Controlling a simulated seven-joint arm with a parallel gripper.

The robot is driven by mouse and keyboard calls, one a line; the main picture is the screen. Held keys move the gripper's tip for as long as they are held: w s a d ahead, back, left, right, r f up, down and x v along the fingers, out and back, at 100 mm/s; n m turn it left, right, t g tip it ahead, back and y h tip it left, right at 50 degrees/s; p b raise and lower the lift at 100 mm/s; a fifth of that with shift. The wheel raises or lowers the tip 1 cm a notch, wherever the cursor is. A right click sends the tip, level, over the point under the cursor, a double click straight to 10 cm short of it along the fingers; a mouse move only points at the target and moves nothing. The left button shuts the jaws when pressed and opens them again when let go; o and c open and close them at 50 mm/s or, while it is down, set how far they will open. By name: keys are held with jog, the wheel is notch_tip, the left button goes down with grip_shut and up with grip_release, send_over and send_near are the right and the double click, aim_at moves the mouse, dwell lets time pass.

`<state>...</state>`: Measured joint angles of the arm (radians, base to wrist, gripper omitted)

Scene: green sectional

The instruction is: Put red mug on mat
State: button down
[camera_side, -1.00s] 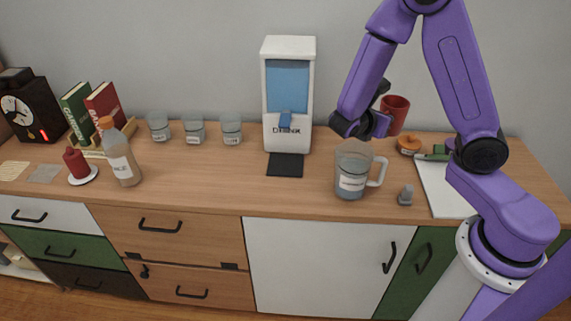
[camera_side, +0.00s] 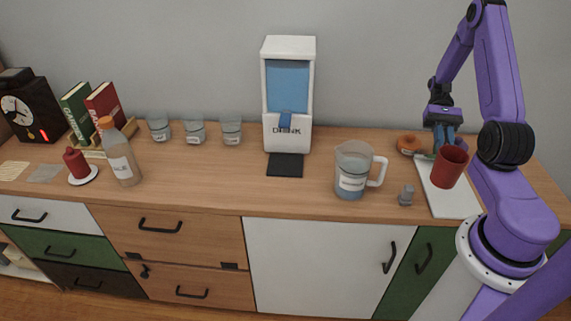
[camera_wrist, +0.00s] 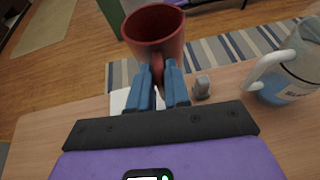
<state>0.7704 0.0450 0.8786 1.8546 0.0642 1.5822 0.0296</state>
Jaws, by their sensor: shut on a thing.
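The red mug (camera_side: 449,168) is in my gripper (camera_side: 446,138), over the white board at the right end of the counter; I cannot tell whether it touches the board. It tilts slightly, with its opening visible. In the wrist view, the blue fingers of my gripper (camera_wrist: 158,88) are shut on the handle side of the red mug (camera_wrist: 155,32). Which flat piece is the mat is not clear: a dark pad (camera_side: 285,165) lies before the drink dispenser, and a grey square (camera_side: 45,173) lies at the far left.
A glass pitcher (camera_side: 352,170) and a small grey object (camera_side: 406,195) stand left of the white board (camera_side: 452,203). An orange ring-shaped item (camera_side: 409,144) is behind. The drink dispenser (camera_side: 288,95) stands mid-counter.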

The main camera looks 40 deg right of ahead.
jog(key=w+d+f+m+t, duration=0.1)
jog(key=w+f+m+t, duration=0.1)
jog(key=m+t, duration=0.3)
jog(key=w+d+f+m+t, duration=0.1)
jog(key=w+f+m+t, duration=0.2)
jog(key=m+t, duration=0.3)
jog(key=w+d+f+m+t, duration=0.1)
jog(key=w+f+m+t, duration=0.1)
jog(key=m+t, duration=0.3)
jog(key=shift+w+f+m+t+h, duration=0.3)
jog(key=shift+f+t, duration=0.15)
jog(key=shift+t, duration=0.45)
jog(key=w+a, duration=2.2)
jog(key=a, duration=0.1)
jog(key=shift+w, duration=0.4)
jog(key=shift+d+f, duration=0.25)
jog(key=shift+f, duration=0.55)
jog(key=shift+s, duration=0.1)
